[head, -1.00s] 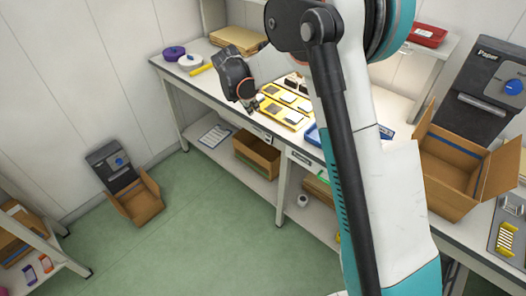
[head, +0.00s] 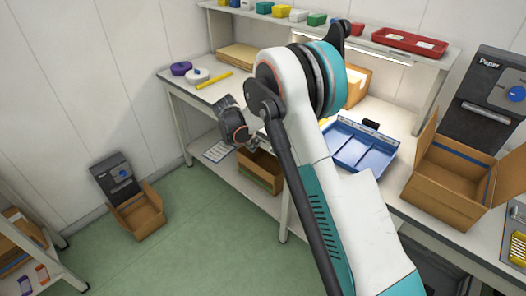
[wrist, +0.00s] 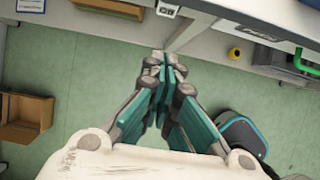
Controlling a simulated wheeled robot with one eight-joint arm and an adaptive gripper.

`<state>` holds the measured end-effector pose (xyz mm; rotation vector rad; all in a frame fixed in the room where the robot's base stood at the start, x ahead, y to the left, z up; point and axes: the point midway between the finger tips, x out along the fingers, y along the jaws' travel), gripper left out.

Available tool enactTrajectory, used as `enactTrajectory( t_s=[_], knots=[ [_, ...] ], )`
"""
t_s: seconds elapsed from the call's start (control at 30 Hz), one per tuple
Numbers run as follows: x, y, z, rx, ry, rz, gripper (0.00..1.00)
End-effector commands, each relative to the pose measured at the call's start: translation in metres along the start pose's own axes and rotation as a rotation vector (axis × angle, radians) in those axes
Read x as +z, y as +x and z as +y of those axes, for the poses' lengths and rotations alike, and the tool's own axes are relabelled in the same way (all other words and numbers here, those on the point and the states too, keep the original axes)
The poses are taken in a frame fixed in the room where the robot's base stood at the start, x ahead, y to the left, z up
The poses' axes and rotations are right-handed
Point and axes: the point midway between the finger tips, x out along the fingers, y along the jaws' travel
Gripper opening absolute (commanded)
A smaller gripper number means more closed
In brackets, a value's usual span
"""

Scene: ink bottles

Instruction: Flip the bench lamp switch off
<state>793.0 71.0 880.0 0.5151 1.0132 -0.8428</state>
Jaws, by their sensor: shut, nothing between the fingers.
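A small pale box with dark marks, apparently the lamp switch (wrist: 168,10), sits on the bench's front edge at the top of the wrist view. Its on or off position is too small to tell. My gripper (wrist: 168,60) is shut and empty, its teal fingers together just below the switch in that picture, apart from it. In the head view my gripper (head: 254,142) hangs in front of the bench edge, and the arm hides the switch there. The bench lamp (head: 385,48) under the shelf is a bright strip that lights the bench top.
A blue tray (head: 352,150) and an open cardboard box (head: 450,175) stand on the bench. A cardboard box (head: 262,168) sits on the lower shelf.

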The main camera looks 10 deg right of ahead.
Motion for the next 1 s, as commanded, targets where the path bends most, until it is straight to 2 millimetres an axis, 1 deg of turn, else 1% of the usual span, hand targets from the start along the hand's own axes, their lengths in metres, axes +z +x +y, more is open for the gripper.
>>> enactTrajectory(
  t_s=[0.17,0.5,0.57,0.6,0.8,1.0],
  knots=[
    [0.000,0.025,0.000,0.000,0.003,0.000,0.00],
    [-0.001,0.092,0.000,0.000,0.003,0.000,0.00],
    [-0.001,0.102,0.000,0.000,0.002,0.001,0.00],
    [0.005,0.106,0.000,0.000,0.003,0.000,0.00],
    [0.022,0.121,0.000,0.000,0.002,0.001,0.00],
    [0.028,0.125,0.000,0.001,0.001,0.000,0.00]
  ],
)
